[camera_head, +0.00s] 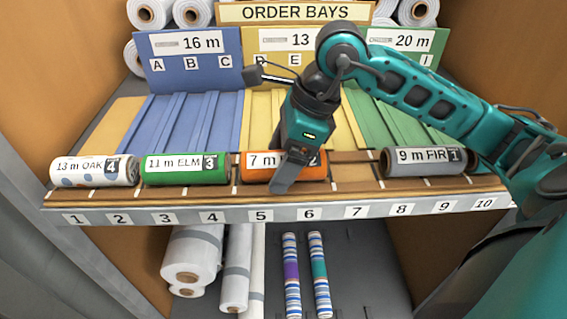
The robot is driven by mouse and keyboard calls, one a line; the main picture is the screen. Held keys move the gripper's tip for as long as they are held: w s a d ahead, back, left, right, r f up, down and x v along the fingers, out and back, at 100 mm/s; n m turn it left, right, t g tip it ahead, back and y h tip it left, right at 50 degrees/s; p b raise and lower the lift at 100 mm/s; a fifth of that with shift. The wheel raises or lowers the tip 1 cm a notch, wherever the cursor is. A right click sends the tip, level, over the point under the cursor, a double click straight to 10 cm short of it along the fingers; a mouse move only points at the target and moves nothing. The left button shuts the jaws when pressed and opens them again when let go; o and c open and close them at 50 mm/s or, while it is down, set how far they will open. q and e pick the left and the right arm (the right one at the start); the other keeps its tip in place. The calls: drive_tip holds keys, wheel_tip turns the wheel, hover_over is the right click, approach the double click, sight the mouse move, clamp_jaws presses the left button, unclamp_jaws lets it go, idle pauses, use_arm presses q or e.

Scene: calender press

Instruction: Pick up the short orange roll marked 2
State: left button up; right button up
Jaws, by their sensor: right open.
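The short orange roll (256,174) lies on the front shelf above the numbers 5 and 6. Its label reads 7 m and ends in a 2; the middle of the label is hidden by my gripper. My right gripper (284,183) is open and points down at this roll, with a dark finger crossing in front of its right half. I cannot tell whether the finger touches the roll. My left gripper is not in view.
A white roll marked 4 (95,178), a green roll marked 3 (186,170) and a grey roll marked 1 (423,168) lie on the same shelf. Blue, yellow and green bays rise behind. The shelf between the orange and grey rolls is free.

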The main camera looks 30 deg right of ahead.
drive_tip(key=c, duration=1.1)
drive_tip(key=shift+r, duration=0.15)
drive_tip(key=shift+c, duration=0.2)
